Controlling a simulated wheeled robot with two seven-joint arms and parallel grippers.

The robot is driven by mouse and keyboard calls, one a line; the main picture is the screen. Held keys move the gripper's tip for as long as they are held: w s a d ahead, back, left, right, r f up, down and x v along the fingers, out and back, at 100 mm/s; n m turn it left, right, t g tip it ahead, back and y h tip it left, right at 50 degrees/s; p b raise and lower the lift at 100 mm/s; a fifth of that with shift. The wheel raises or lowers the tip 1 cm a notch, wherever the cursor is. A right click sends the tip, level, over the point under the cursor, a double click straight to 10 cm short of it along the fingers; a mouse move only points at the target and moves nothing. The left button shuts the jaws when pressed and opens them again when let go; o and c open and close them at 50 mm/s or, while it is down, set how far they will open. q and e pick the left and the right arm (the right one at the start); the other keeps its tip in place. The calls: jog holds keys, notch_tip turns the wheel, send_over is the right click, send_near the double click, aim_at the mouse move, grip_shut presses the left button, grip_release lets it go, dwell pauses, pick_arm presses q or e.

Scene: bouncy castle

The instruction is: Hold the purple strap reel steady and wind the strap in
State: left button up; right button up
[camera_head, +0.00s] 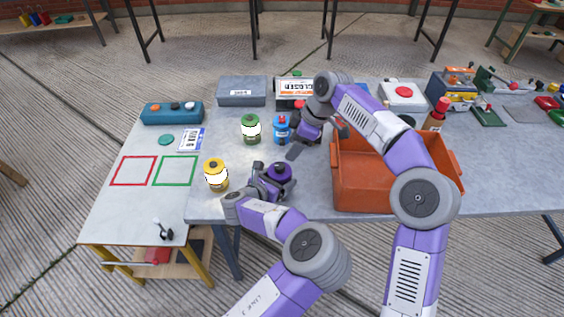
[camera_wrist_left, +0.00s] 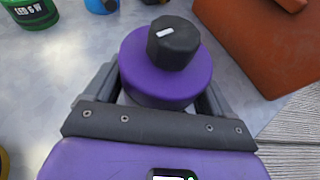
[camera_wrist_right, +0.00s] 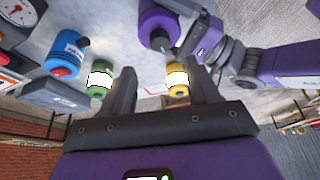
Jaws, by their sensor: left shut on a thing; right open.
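The purple strap reel (camera_head: 280,174) stands upright on the grey table near its front edge. In the left wrist view it is a purple drum (camera_wrist_left: 163,85) with a black knob (camera_wrist_left: 173,42) on top that bears a white mark. My left gripper (camera_head: 270,178) is shut around the drum's sides. My right gripper (camera_head: 294,146) is open and empty, behind and above the reel, beside the blue reel. The purple reel also shows at the top of the right wrist view (camera_wrist_right: 158,24), apart from the right fingers (camera_wrist_right: 162,85). No loose strap can be made out.
A yellow reel (camera_head: 216,174) stands left of my left gripper. A green reel (camera_head: 251,129) and a blue reel (camera_head: 281,129) stand behind. An orange crate (camera_head: 363,196) stands close on the right. Red and green outlined squares (camera_head: 132,171) mark the left table.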

aim_at(280, 166)
jog(key=x, duration=0.9)
jog(key=c, duration=1)
jog(key=shift+c, duration=0.2)
jog(key=shift+m, duration=0.3)
jog(key=m+t, duration=0.1)
jog(key=m, duration=0.1)
jog(key=m+t+h, duration=0.1)
jog(key=m, duration=0.2)
jog(key=shift+s+a, duration=0.15)
jog(key=m, duration=0.3)
jog(key=m+t+h, duration=0.1)
jog(key=m, duration=0.2)
jog(key=shift+s+a+t+h, duration=0.1)
jog(key=shift+a+t+h, duration=0.05)
jog(key=shift+t+h, duration=0.15)
